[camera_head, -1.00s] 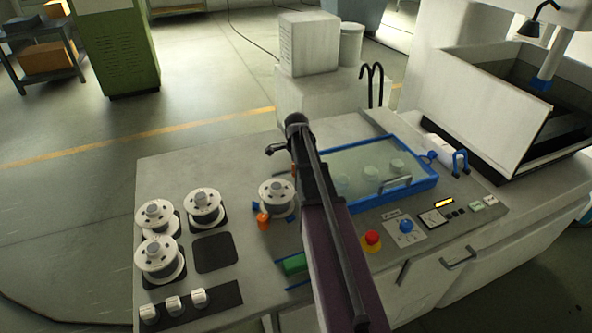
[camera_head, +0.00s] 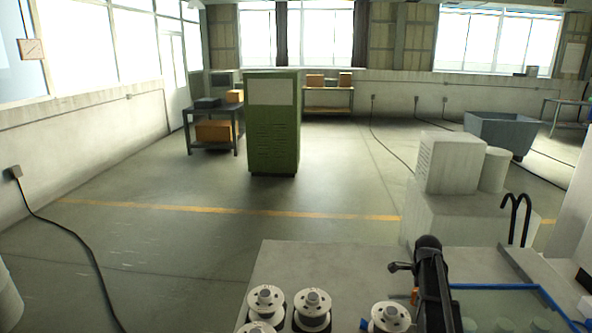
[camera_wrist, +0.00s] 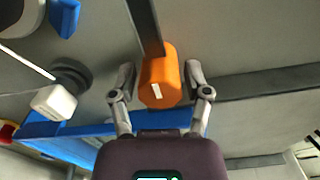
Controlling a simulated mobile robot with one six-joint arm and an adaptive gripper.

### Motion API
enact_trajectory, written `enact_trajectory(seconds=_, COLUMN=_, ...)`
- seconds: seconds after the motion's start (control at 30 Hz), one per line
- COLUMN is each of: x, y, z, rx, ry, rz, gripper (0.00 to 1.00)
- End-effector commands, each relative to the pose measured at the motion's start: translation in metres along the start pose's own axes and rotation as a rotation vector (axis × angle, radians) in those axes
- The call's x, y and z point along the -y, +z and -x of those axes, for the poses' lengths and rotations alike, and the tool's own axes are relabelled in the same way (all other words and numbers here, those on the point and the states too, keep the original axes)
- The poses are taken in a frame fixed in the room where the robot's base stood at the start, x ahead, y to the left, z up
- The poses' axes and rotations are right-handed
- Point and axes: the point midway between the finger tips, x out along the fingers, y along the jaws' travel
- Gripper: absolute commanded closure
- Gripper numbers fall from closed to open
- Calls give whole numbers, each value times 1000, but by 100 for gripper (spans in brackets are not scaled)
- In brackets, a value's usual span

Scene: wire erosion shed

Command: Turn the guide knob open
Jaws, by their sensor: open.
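An orange knob (camera_wrist: 160,78) with a short white mark on its face shows in the wrist view. I take it to be the guide knob. The white mark runs nearly along the picture's upright, tilted slightly. My gripper (camera_wrist: 161,70) is open, with one finger on each side of the knob and a visible gap on both sides. In the head view a small orange piece (camera_head: 414,296) shows beside my dark arm at the bottom; I cannot tell whether it is the same knob. My fingertips are not clear there.
White spools (camera_head: 312,301) stand on the bench at the bottom of the head view. A blue-framed lid (camera_head: 490,286) lies right of my arm. A white box (camera_head: 450,162) and black hooks (camera_head: 515,213) stand behind. The floor around the green cabinet (camera_head: 272,125) is mostly clear.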

Motion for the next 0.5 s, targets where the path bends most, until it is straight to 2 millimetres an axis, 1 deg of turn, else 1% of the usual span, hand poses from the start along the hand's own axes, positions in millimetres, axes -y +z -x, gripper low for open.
enact_trajectory(seconds=0.03, x=0, y=0, z=9, rx=0, ry=0, rz=0, gripper=38)
enact_trajectory(seconds=0.3, x=0, y=-1, z=42, rx=0, ry=0, rz=-1, gripper=38)
enact_trajectory(seconds=0.43, x=0, y=-1, z=57, rx=0, ry=0, rz=-1, gripper=38)
enact_trajectory(seconds=0.5, x=0, y=-1, z=61, rx=0, ry=0, rz=-1, gripper=38)
